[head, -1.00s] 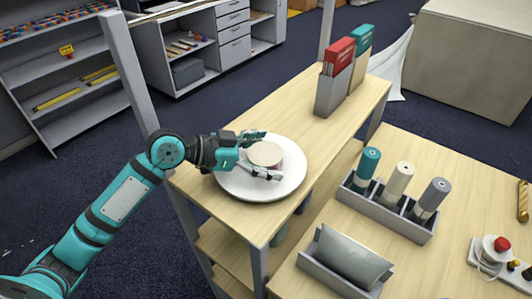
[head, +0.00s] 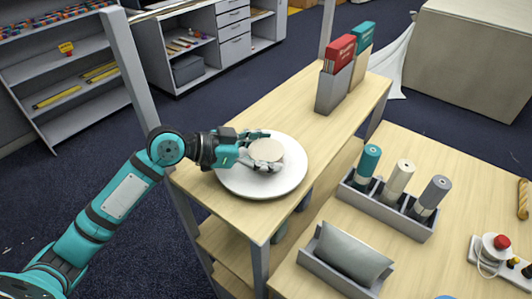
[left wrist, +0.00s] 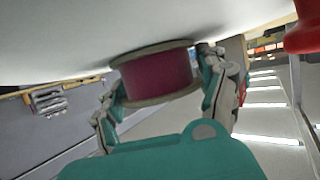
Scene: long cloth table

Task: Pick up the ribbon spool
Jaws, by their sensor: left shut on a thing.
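The ribbon spool (head: 268,150) has a pale round top flange and stands on a round white plate (head: 290,186) on the upper wooden shelf. In the left wrist view the spool (left wrist: 156,76) shows dark red ribbon between two pale flanges. My left gripper (head: 262,150) reaches in from the left and is shut on the spool, one finger on each side. In the left wrist view the fingers of the left gripper (left wrist: 165,88) lie along both sides of the spool. My right gripper is not in view.
Red and teal books stand in a grey holder (head: 331,93) at the shelf's far end. On the lower table are a grey rack (head: 386,207) with several rolls, a tray with a grey cushion (head: 352,254), and a device with a red button (head: 501,242).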

